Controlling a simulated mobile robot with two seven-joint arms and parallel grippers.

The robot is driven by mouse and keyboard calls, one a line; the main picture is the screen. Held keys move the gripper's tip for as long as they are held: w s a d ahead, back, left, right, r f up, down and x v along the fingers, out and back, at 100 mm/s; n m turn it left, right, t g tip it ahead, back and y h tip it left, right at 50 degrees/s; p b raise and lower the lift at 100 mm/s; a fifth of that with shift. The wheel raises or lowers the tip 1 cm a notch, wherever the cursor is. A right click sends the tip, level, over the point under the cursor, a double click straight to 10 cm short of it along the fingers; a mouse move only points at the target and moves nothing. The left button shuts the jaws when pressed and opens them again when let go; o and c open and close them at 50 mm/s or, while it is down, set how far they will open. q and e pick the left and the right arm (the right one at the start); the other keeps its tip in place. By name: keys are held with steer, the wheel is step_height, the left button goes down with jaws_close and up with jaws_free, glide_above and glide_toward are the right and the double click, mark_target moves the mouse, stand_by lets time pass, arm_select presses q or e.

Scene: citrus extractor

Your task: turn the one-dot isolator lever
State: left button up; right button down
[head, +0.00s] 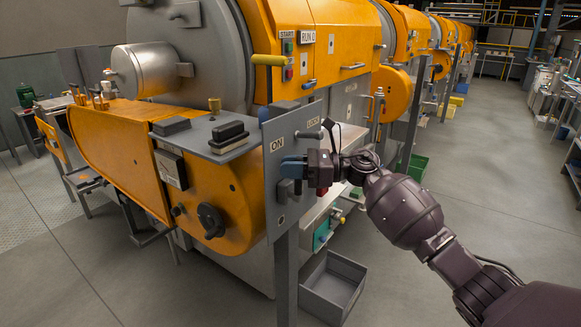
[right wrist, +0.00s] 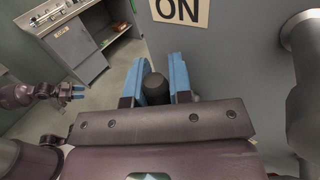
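A grey upright isolator panel (head: 283,218) with an "ON" label (head: 277,144) and a "LOCK" label (head: 313,122) stands at the end of the orange machine. My right gripper (head: 290,168) is at the panel's face, just below the "ON" label. In the right wrist view its blue fingers lie on both sides of a dark lever handle (right wrist: 155,88), close against it. Another dark lever (head: 329,130) sticks out near the "LOCK" label. The dot marks are too small to read. My left gripper (right wrist: 77,92) shows only in the right wrist view, small and apart from the panel.
A dark rotary knob (head: 210,220) is on the orange housing left of the panel. A yellow handle (head: 269,60) sticks out above. An open grey bin (head: 332,285) stands on the floor below. A grey bar (right wrist: 302,32) is close on the right in the wrist view.

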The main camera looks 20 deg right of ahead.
arm_select(q)
steer(key=shift+w, duration=0.25)
